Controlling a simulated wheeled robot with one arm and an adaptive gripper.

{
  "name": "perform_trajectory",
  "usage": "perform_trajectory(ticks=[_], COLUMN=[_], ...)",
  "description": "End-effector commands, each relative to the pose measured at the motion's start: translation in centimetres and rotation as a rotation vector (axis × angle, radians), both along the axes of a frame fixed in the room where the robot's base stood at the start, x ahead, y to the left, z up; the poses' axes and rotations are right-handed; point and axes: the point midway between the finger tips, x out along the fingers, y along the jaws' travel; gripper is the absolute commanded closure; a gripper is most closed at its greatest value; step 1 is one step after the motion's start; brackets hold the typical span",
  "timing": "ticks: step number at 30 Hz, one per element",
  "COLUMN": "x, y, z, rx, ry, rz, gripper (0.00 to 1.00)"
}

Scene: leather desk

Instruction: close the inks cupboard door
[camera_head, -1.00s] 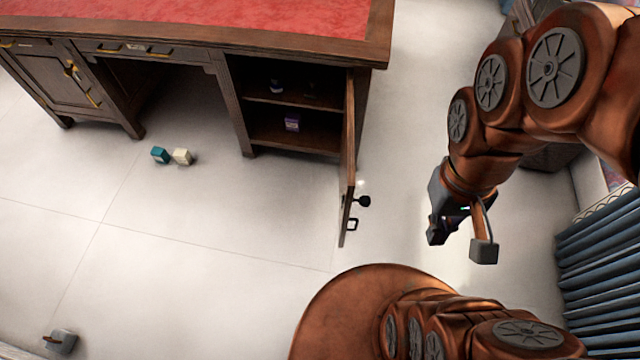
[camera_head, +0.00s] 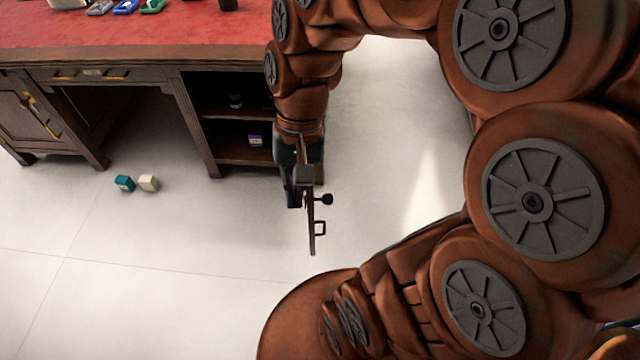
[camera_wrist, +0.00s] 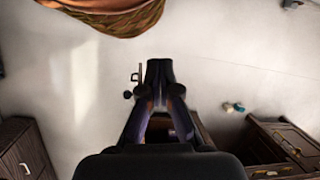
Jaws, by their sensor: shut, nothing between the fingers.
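The inks cupboard door (camera_head: 311,232) stands open, swung out from the right end of the desk and seen nearly edge-on. Its handle (camera_head: 320,228) and a dark round knob (camera_head: 326,199) stick out on its right face. My gripper (camera_head: 293,203) is shut and empty, pointing down just left of the door, on the cupboard's open side. My arm hides the door's upper part and hinge side. I cannot tell if the fingers touch the door. In the wrist view my gripper (camera_wrist: 159,64) hides part of the door; its handle (camera_wrist: 135,76) shows left of the fingertips.
The open cupboard (camera_head: 222,120) holds a small ink bottle (camera_head: 236,101) and a purple box (camera_head: 255,140). A teal block (camera_head: 124,183) and a cream block (camera_head: 148,182) lie on the floor to the left. The floor in front of the desk is otherwise clear.

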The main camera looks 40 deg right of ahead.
Motion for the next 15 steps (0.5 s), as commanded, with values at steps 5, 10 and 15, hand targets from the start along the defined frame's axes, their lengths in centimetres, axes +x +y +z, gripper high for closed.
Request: perform_trajectory(ticks=[5, 10, 15], x=[4.6, 8.3, 10.6], y=[-3.0, -7.6, -13.9], z=[-4.4, -7.9, -12.1], rx=[0.106, 0.212, 0.323], ry=[0.047, 0.096, 0.155], rz=[-0.316, -0.631, -0.961], gripper=[1.00, 1.00, 1.00])
